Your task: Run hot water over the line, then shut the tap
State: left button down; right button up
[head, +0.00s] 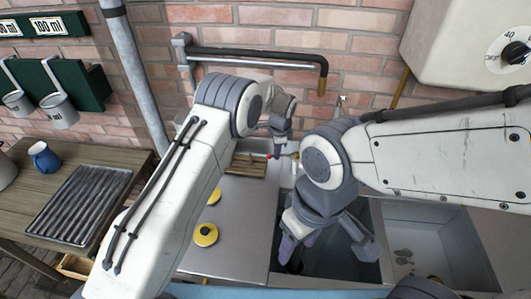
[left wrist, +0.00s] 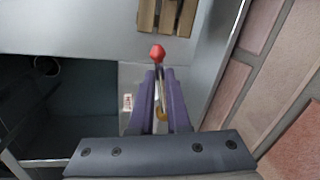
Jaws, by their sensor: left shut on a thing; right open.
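A tap lever with a red knob (left wrist: 157,53) lies between the purple fingers of my left gripper (left wrist: 160,82). The fingers are shut on the lever just behind the knob. A brass part (left wrist: 161,113) shows lower between the fingers. In the head view my left gripper (head: 280,150) is at the back of the sink counter, and the red knob (head: 270,157) just shows beside it. My right gripper (head: 325,246) is open and empty over the dark sink basin (head: 335,270). My arms hide much of the tap. I see no running water.
A steel basin (head: 430,240) lies at the right. A wooden slatted rack (head: 248,166) and yellow discs (head: 205,234) are on the counter. A white heater with a dial (head: 514,51) and a black wall pipe (head: 255,57) are above. A ridged tray (head: 80,203) lies left.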

pick_arm(q)
jog(key=shift+d, duration=0.1)
dwell(0.3)
jog(key=c, duration=0.9)
grip_release()
jog(key=shift+r, duration=0.1)
jog(key=shift+s+d+r+b, duration=0.1)
jog(key=shift+s+r+b, duration=0.3)
jog(key=shift+r, duration=1.3)
jog(key=shift+s+a+r+b, duration=0.2)
jog(key=shift+r+b, duration=0.45)
jog(key=shift+r, duration=1)
jog(key=shift+s+d+r+b, duration=0.2)
jog(key=shift+s+r+b, duration=0.25)
jog(key=shift+r, duration=1.25)
jog(key=shift+w, duration=0.1)
